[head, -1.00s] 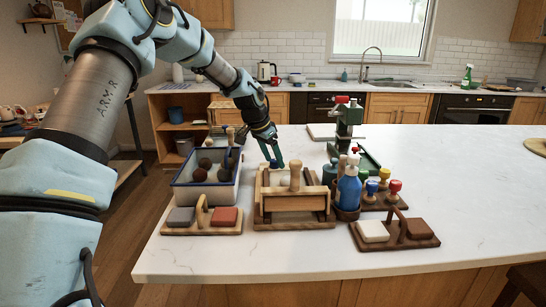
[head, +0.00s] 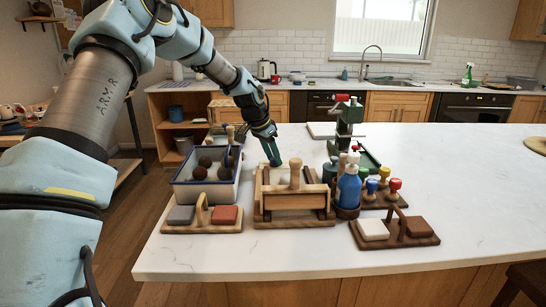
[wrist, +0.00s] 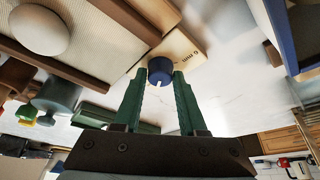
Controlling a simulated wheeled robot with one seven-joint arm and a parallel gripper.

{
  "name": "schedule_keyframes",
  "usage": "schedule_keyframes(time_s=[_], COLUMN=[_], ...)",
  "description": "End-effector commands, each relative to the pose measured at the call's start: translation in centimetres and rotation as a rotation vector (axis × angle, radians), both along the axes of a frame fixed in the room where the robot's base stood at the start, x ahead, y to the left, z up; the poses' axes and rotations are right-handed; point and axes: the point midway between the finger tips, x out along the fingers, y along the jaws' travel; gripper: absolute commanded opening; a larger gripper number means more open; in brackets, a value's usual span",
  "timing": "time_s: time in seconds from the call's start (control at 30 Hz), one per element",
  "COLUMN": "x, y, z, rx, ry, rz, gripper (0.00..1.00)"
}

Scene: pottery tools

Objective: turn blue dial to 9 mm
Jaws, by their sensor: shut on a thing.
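The blue dial (wrist: 160,68) sits at the edge of a pale wooden plate marked "6 mm" (wrist: 193,50). A white pointer mark shows on its side facing my gripper. My gripper's green fingers (wrist: 160,80) are closed on the dial in the wrist view, one on each side. In the head view my gripper (head: 273,163) reaches down behind the back left corner of the wooden slab roller frame (head: 292,217), and the dial is hidden there. Any 9 mm mark is not visible.
A blue-rimmed tub (head: 206,195) of dark balls stands close left of the frame. A blue bottle (head: 348,190), stamps with coloured knobs (head: 384,180) and a green press (head: 346,125) stand right. Wooden trays with blocks (head: 201,219) (head: 394,233) lie in front.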

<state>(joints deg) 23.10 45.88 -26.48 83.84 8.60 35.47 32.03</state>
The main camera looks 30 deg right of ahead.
Motion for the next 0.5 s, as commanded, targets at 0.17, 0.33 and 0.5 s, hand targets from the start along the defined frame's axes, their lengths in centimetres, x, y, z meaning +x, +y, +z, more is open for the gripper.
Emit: schedule_keyframes(time_s=[0.17, 0.33, 0.5], x=[-0.04, -0.08, -0.22], y=[-0.01, -0.04, -0.17], z=[-0.04, -0.14, -0.22], rx=[0.001, 0.001, 0.000], ry=[-0.001, -0.002, -0.003], rz=[0.013, 0.071, 0.181], gripper=[0.00, 0.00, 0.00])
